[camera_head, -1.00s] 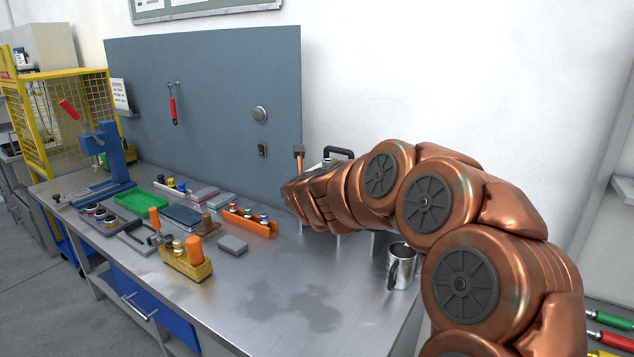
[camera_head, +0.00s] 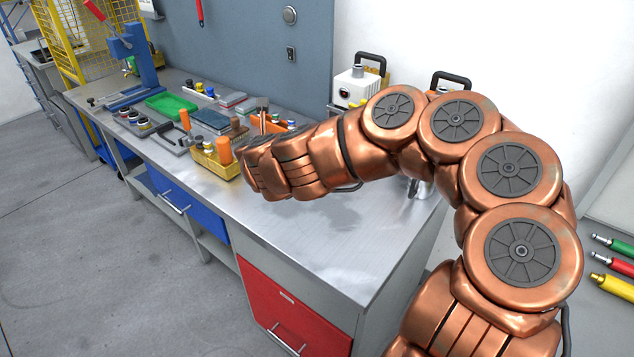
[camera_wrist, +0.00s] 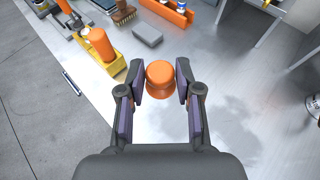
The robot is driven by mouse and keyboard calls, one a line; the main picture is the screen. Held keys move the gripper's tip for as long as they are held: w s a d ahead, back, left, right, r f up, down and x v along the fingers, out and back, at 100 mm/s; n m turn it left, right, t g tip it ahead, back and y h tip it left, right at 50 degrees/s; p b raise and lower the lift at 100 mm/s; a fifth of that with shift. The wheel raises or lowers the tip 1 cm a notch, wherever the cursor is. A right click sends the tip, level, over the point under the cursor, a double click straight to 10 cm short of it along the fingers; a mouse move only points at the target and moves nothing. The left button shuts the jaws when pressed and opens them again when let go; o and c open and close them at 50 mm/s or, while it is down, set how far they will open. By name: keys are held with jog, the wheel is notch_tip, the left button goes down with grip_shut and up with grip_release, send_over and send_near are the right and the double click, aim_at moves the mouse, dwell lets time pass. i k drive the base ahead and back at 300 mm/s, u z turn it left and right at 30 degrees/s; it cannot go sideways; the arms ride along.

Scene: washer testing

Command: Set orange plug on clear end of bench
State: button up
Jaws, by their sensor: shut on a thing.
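An orange plug (camera_wrist: 160,77) with a rounded top sits between the fingers of my gripper (camera_wrist: 160,82), which is shut on it. In the wrist view the plug is over the bare metal bench top, near its front edge. Its lower part and any gap to the bench are hard to tell. In the head view my arm hides the plug and the fingers. The clear end of the bench (camera_head: 330,245) is bare metal with faint dark smudges. A yellow block (camera_head: 211,166), also in the wrist view (camera_wrist: 112,62), holds another orange piece (camera_head: 225,150).
A grey block (camera_wrist: 147,35), a brush (camera_wrist: 125,14) and an orange rack (camera_wrist: 168,11) lie beyond my gripper. A metal mug (camera_wrist: 313,104) stands at the right. White machines (camera_head: 358,88) stand at the back. A green tray (camera_head: 170,105) is farther left.

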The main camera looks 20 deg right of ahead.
aim_at(378, 207)
jog(key=k, duration=0.45)
jog(key=u, duration=1.25)
jog(key=i, duration=1.6)
jog(key=z, duration=2.55)
